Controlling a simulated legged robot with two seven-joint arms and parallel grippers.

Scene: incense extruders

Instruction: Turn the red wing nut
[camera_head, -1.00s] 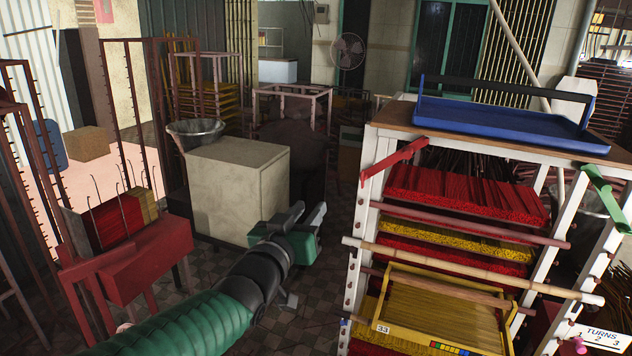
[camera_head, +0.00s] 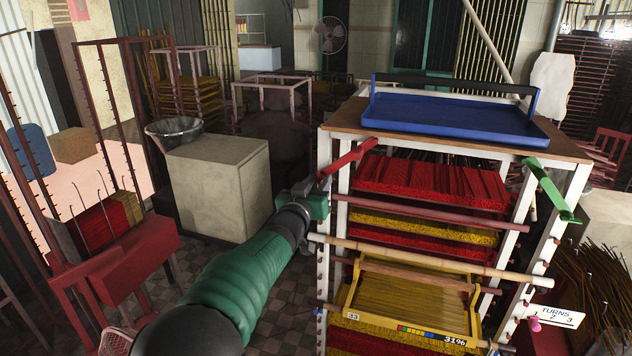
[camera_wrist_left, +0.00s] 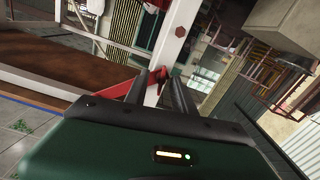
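The red wing nut (camera_head: 350,158) is a long red piece at the upper left post of the white rack (camera_head: 325,150). It slopes up to the right in the head view. My left gripper (camera_head: 318,186) is at its lower left end. In the left wrist view, the gripper's two dark fingers (camera_wrist_left: 157,92) stand apart, with part of the red wing nut (camera_wrist_left: 122,86) and the white post (camera_wrist_left: 169,45) showing at and beyond the gap. I cannot tell whether the fingers touch it. My right gripper is not in view.
A blue tray (camera_head: 450,112) sits on the rack's top. A green piece (camera_head: 550,188) is on the right post. Poles (camera_head: 430,258) cross the rack's front, above a yellow frame (camera_head: 400,325). A "TURNS" sign (camera_head: 556,316) is lower right. A pale cabinet (camera_head: 222,185) stands left.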

